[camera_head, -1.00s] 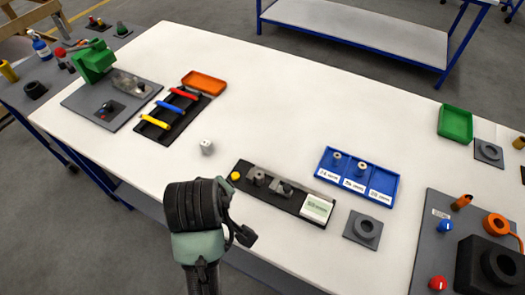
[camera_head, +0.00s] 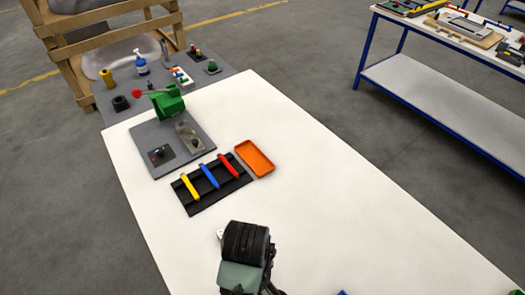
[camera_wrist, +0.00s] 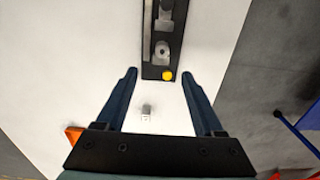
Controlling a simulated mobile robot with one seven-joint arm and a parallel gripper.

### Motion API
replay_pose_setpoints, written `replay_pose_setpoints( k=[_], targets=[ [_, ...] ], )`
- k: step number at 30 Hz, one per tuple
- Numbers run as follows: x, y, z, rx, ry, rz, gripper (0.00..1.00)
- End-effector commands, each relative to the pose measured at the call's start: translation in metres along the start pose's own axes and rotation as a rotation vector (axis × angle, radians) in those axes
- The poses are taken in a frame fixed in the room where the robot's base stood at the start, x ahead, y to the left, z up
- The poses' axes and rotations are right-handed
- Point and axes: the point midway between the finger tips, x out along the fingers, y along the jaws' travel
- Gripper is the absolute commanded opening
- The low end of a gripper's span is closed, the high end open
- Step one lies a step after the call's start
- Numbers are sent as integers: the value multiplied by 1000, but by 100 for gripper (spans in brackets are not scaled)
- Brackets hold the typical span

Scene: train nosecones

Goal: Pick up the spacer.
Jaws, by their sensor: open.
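A small pale grey piece, which looks like the spacer (camera_wrist: 147,110), stands on the white table in the wrist view, between and below my fingers. In the head view only a bit of a pale piece (camera_head: 220,233) shows at the left edge of my dark wrist, which covers the rest. My gripper (camera_wrist: 159,74) is open and empty, its two dark fingers spread wide. I cannot tell its exact height above the piece. My fingertips are hidden in the head view.
A black fixture with a yellow button (camera_wrist: 167,76) lies beyond the fingers. A black rack (camera_head: 190,198) with yellow, blue and red bars, an orange tray (camera_head: 254,158) and a grey plate (camera_head: 170,145) with a green device lie farther up the table.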

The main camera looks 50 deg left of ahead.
Motion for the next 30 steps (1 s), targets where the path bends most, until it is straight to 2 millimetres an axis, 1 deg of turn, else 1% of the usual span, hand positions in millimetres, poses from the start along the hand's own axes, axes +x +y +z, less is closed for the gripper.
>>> replay_pose_setpoints(
  k=[6, 9, 17, 25, 30],
  targets=[
    [42, -1, 1, 0, -3, -4, 70],
    [55, 0, 0, 0, -1, -2, 70],
    [72, 0, 0, 0, 0, -1, 70],
    [106, -1, 0, 0, -1, -2, 70],
    [117, 0, 0, 1, 1, 0, 70]
  ],
)
